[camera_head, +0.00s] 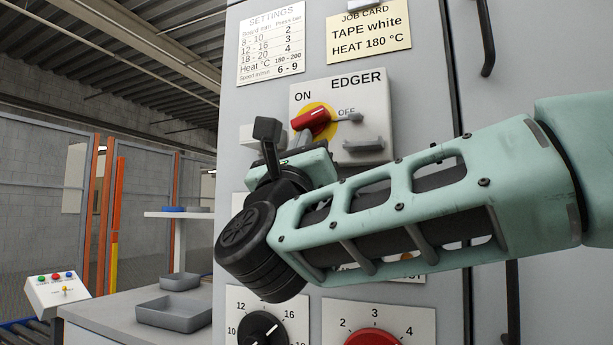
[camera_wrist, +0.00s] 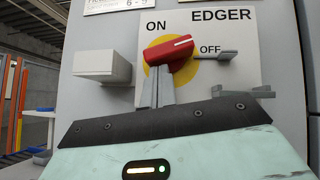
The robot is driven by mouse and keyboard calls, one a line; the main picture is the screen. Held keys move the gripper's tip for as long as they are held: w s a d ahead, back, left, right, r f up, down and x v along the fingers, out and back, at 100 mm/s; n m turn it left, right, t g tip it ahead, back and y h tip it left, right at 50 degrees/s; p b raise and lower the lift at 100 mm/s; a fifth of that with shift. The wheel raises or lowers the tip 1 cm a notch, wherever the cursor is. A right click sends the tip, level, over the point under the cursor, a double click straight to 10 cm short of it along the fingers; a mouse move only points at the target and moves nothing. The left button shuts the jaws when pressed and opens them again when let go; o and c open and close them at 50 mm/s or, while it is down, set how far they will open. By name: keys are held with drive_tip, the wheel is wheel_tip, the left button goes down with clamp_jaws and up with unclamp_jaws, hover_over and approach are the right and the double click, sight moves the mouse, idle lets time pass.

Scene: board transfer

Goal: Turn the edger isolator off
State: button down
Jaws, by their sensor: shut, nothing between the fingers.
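The edger isolator is a red rotary handle (camera_head: 312,120) on a yellow disc, set in a light plate (camera_head: 376,92) marked EDGER, ON and OFF. In the wrist view the red handle (camera_wrist: 168,49) lies tilted, its white-marked end up and right, between the ON and OFF labels and toward OFF. My gripper (camera_wrist: 156,82) is shut and empty, its grey fingertips just below the handle's middle. They overlap the yellow disc in that view; I cannot tell whether they touch the handle. In the head view my wrist hides part of the plate's lower left.
Grey brackets (camera_wrist: 213,54) stick out right of the handle. A pale box (camera_wrist: 103,66) protrudes at its left. Below are a black dial (camera_head: 262,330) and a red dial (camera_head: 372,338). Grey trays (camera_head: 178,313) stand on a bench at left.

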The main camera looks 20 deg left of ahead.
drive_tip(key=m+h+b, duration=0.3)
drive_tip(key=shift+a, duration=0.4)
drive_tip(key=shift+a+r, duration=0.1)
drive_tip(key=shift+r, duration=0.1)
